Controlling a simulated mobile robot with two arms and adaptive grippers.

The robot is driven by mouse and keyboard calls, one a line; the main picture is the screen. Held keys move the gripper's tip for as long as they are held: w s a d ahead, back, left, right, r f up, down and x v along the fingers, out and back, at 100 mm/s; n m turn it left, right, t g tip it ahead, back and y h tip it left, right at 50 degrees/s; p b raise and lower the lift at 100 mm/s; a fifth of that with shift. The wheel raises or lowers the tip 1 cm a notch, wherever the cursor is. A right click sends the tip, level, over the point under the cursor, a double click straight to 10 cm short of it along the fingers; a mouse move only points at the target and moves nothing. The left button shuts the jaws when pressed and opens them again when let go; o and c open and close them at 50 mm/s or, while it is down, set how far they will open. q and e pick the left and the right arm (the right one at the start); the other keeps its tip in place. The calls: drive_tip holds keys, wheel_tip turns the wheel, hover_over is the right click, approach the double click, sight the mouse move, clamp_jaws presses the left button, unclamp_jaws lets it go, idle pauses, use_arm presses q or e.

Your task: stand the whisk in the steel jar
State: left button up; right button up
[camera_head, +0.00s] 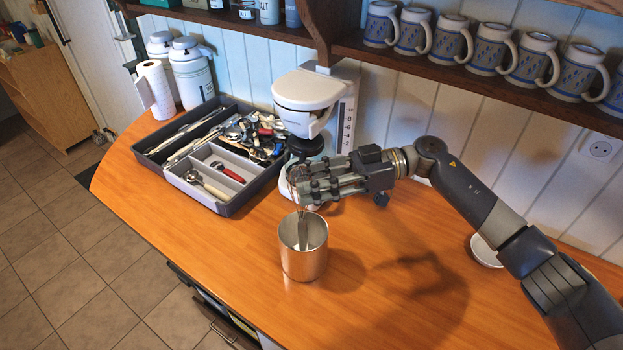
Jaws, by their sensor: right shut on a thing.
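The steel jar (303,262) stands upright on the wooden counter, its mouth open to the top. My right gripper (297,186) is directly above the jar, its fingers reaching in from the right, shut on the whisk. The whisk (303,232) hangs roughly upright from the fingers, and its lower part reaches down inside the jar's mouth. The fingers hide much of its upper part. I cannot tell whether its lower end touches the jar's bottom. My left gripper is not in view.
A dark utensil tray (228,209) with several utensils lies left of the jar. A white kitchen scale or mixer-like appliance (306,90) stands behind my gripper. A white bowl (485,252) sits near my right arm. Mugs (486,48) line the shelf. The counter in front is clear.

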drive_tip(key=o, duration=1.2)
drive_tip(key=shift+c, duration=0.2)
drive_tip(key=w+d+r, duration=0.1)
drive_tip(key=w+d, duration=0.1)
drive_tip(key=d, duration=1)
drive_tip(key=shift+r, duration=0.2)
drive_tip(key=shift+a, duration=0.1)
